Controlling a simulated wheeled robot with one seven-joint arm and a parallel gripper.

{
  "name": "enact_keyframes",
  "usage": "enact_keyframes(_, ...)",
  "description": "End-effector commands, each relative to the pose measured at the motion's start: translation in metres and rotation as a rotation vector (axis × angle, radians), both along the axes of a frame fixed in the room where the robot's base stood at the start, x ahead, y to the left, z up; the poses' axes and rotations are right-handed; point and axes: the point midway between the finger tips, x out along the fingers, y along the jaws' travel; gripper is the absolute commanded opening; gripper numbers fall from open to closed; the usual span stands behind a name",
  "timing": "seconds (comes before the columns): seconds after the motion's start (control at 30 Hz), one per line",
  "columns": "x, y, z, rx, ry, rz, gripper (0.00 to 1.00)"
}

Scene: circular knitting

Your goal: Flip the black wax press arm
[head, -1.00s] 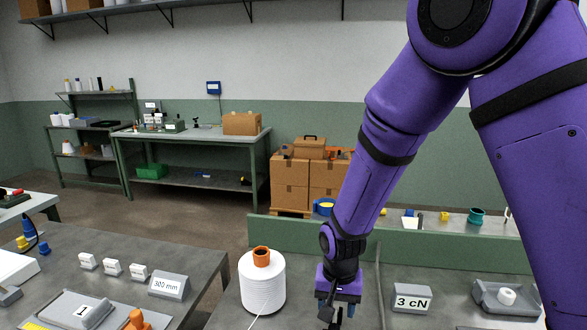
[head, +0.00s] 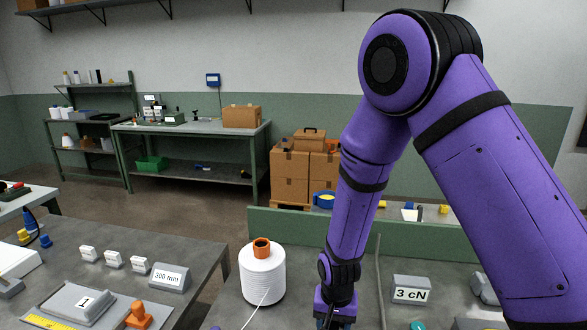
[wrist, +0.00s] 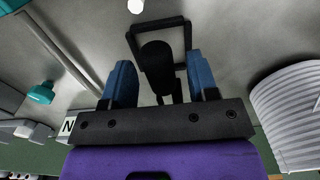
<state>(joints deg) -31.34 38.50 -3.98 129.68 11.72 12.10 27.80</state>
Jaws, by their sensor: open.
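A black part with a rounded dark pad and an open rectangular frame (wrist: 156,58) shows in the wrist view; it looks like the wax press arm. My gripper (wrist: 161,78) is open, with one blue finger on each side of this black part. I cannot tell whether either finger touches it. In the head view my gripper (head: 334,318) points down at the bottom edge, and its fingertips and the black part are out of sight there.
A white yarn cone (head: 262,275) with an orange top stands left of my gripper. A grey "3 cN" block (head: 411,289) stands to its right. A thin upright rod (head: 380,275) is close on the right. A teal knob (wrist: 41,92) shows in the wrist view.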

Motion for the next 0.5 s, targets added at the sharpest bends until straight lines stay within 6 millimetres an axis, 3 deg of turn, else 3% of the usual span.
enact_keyframes(0.03,0.0001,0.0000,0.0001,0.000,0.000,0.000,0.47)
enact_keyframes(0.2,0.0001,-0.0001,0.0002,0.000,0.000,0.000,0.11)
enact_keyframes(0.5,0.0008,-0.0003,0.0033,0.000,-0.001,0.000,0.11)
